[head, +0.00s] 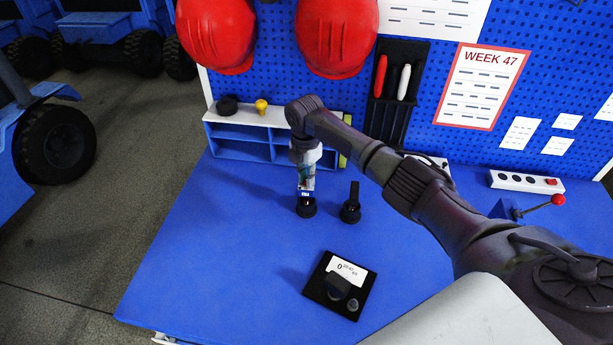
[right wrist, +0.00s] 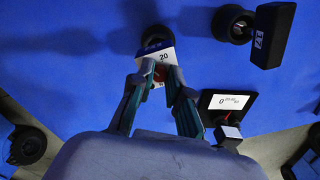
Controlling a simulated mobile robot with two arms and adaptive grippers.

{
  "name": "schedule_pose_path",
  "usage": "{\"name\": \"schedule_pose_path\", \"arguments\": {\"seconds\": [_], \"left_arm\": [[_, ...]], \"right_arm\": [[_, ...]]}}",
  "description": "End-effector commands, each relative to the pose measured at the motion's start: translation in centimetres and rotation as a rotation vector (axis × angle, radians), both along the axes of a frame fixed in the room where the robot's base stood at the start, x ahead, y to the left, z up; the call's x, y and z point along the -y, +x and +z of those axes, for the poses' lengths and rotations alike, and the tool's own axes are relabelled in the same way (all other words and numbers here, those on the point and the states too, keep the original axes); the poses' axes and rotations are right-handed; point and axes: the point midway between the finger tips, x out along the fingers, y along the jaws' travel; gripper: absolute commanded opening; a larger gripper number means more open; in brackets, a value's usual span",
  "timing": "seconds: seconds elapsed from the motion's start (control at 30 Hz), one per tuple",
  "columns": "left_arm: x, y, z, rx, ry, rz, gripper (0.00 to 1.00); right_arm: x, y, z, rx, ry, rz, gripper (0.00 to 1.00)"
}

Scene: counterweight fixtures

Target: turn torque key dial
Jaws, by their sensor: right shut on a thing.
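My right gripper (head: 304,178) reaches down from above to a torque key (head: 306,208) on the blue table. In the right wrist view its fingers (right wrist: 156,92) close on a part of the key with a white face (right wrist: 164,55) marked 20, with some red between the fingertips. The key's black round end (right wrist: 155,35) is at or near the table; whether it touches is hard to tell. A second black key (head: 351,205) stands just to the right, with an upright block (right wrist: 270,35) on a round foot. My left gripper is not in view.
A black gauge plate (head: 340,285) with a white card showing 0 and a dark block lies nearer the front. A blue shelf (head: 240,145) stands behind the keys. A power strip (head: 525,182) and a red-knobbed lever (head: 557,201) are at the right. The table's left part is clear.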

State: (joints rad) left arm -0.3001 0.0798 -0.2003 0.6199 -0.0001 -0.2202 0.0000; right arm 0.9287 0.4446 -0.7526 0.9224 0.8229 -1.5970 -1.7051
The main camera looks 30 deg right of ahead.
Motion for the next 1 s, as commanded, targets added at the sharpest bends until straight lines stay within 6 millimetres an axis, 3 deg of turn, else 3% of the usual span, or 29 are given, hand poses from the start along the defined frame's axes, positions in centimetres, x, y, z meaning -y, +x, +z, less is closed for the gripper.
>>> {"name": "schedule_pose_path", "arguments": {"seconds": [0.6, 0.63, 0.77, 1.0], "left_arm": [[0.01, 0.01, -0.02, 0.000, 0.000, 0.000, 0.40], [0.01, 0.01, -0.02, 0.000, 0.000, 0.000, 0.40], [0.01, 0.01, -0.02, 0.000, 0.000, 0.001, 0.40], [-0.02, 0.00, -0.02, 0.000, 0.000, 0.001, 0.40]], "right_arm": [[0.04, 0.03, 0.04, 0.000, -0.001, 0.040, 0.00], [0.04, 0.03, 0.05, 0.000, -0.001, 0.040, 0.20], [0.03, 0.02, 0.04, 0.000, -0.001, 0.039, 0.42], [0.03, 0.01, 0.03, 0.000, -0.001, 0.039, 0.42]]}}
